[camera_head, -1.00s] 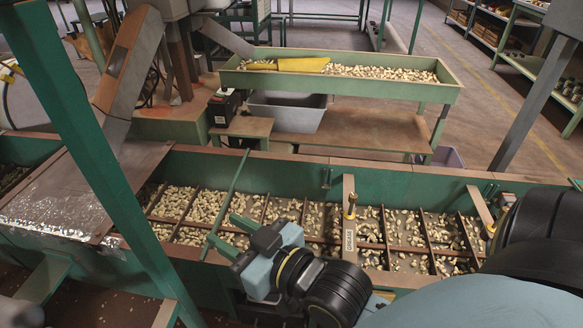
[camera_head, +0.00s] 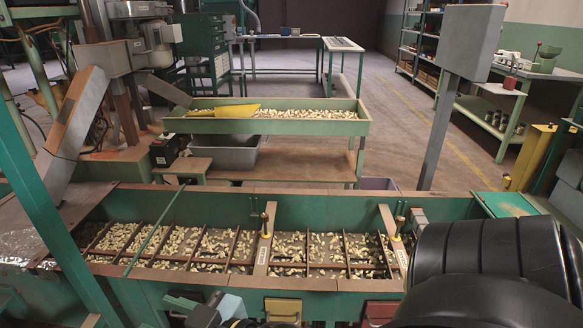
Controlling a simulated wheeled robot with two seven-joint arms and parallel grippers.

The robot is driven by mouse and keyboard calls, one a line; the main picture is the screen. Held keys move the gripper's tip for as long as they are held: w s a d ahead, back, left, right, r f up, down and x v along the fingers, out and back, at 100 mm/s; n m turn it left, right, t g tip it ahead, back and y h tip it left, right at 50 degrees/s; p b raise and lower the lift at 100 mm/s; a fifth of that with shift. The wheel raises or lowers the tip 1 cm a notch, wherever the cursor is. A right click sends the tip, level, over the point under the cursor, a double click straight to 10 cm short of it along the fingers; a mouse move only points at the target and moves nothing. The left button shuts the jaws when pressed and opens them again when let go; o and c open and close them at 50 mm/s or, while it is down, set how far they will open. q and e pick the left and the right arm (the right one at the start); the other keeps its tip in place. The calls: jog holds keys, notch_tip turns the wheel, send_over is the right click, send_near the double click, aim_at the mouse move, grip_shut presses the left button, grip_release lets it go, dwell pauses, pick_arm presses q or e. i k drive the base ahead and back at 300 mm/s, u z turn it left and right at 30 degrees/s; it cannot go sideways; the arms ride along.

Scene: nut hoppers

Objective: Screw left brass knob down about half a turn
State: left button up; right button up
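The left brass knob (camera_head: 264,219) stands upright on a wooden crossbar (camera_head: 262,256) with a small label, spanning the green trough in the middle of the view. A second brass knob (camera_head: 400,222) stands on another labelled crossbar (camera_head: 394,240) to its right. My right gripper (camera_head: 197,302) shows at the bottom edge, in front of the trough, left of and below the left knob and well apart from it. My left gripper is out of view.
The trough (camera_head: 330,285) holds nuts between brown dividers. A thin green bar (camera_head: 155,232) slants across its left part. A green post (camera_head: 45,215) rises at left. A raised green tray (camera_head: 310,127) with nuts and a yellow scoop (camera_head: 225,111) stands behind.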

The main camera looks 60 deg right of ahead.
aim_at(264, 217)
jog(key=z, duration=1.15)
jog(key=i, duration=0.15)
jog(key=u, duration=0.25)
